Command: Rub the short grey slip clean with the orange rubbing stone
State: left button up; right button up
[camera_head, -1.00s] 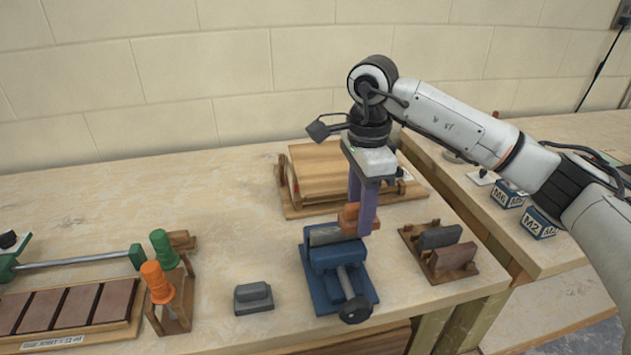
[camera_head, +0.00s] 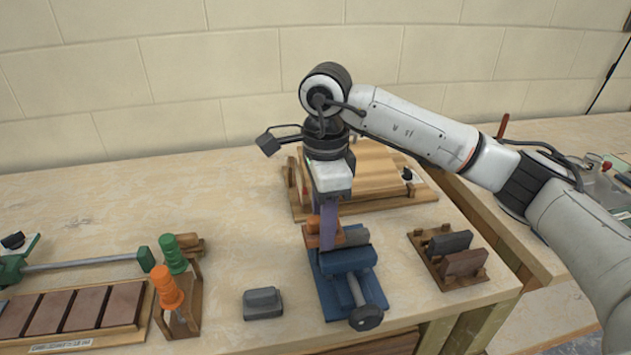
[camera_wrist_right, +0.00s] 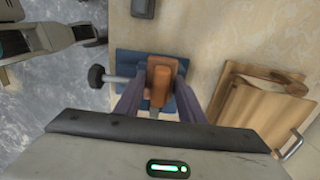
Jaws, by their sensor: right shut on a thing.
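My right gripper (camera_head: 325,235) is shut on the orange rubbing stone (camera_head: 313,240) and points down over the blue vise (camera_head: 345,262). The stone is at the left end of the short grey slip (camera_head: 356,236), which sits in the vise jaws. The slip's left part is hidden behind the stone and gripper. I cannot tell whether they touch. In the right wrist view the orange stone (camera_wrist_right: 160,82) lies between the fingers, above the blue vise (camera_wrist_right: 128,66), and covers most of the slip.
A grey block (camera_head: 262,303) lies left of the vise. A wooden rack (camera_head: 420,248) with a dark grey and a brown piece stands to the right. A wooden board (camera_head: 385,170) lies behind. Green and orange handles (camera_head: 168,290) stand at left.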

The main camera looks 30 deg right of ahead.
jog(key=shift+w+a+r, duration=0.1)
jog(key=shift+a+r, duration=0.15)
jog(key=shift+r, duration=0.05)
notch_tip(320, 180, up, 6)
jog(key=p, duration=0.3)
jog(key=shift+f, duration=0.25)
jog(key=shift+r, duration=1.1)
jog(key=shift+f, duration=0.1)
